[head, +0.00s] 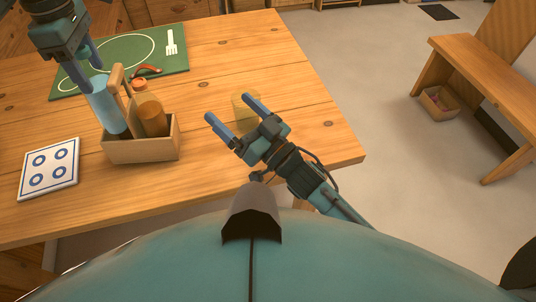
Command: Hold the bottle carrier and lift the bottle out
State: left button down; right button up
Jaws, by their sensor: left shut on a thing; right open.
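The wooden bottle carrier (140,151) stands on the table at the left, with its upright handle (117,80) above it. A light blue bottle (107,106) stands in its left part, its lower end hidden by the carrier wall. An amber bottle (152,119) with an orange cap is in the right part. My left gripper (89,77) comes down from the top left, shut on the top of the blue bottle, beside the handle. My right gripper (230,107) is open and empty, right of the carrier and apart from it.
A yellowish translucent cup (243,112) stands close behind my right gripper's fingers. A white tile with blue rings (49,168) lies left of the carrier. Table space between carrier and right gripper is clear.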

jog(key=s+d+f+m+h, duration=0.1)
jog(key=d+f+h, duration=0.1)
jog(key=s+d+f+m+h, duration=0.1)
jog(key=s+d+f+h, duration=0.1)
jog(key=d+f, duration=0.1)
jog(key=s+d+f+m+h, duration=0.1)
jog(key=d+f+h, duration=0.1)
jog(key=d, duration=0.1)
jog(key=shift+s+f+m+t+h, duration=0.15)
jog(key=shift+s+m+t+h, duration=0.15)
jog(key=shift+s+t+h, duration=0.1)
jog(key=shift+s+d+f+h, duration=0.4)
jog(key=shift+d+f, duration=0.05)
jog(key=shift+d, duration=0.1)
jog(key=shift+s, duration=0.15)
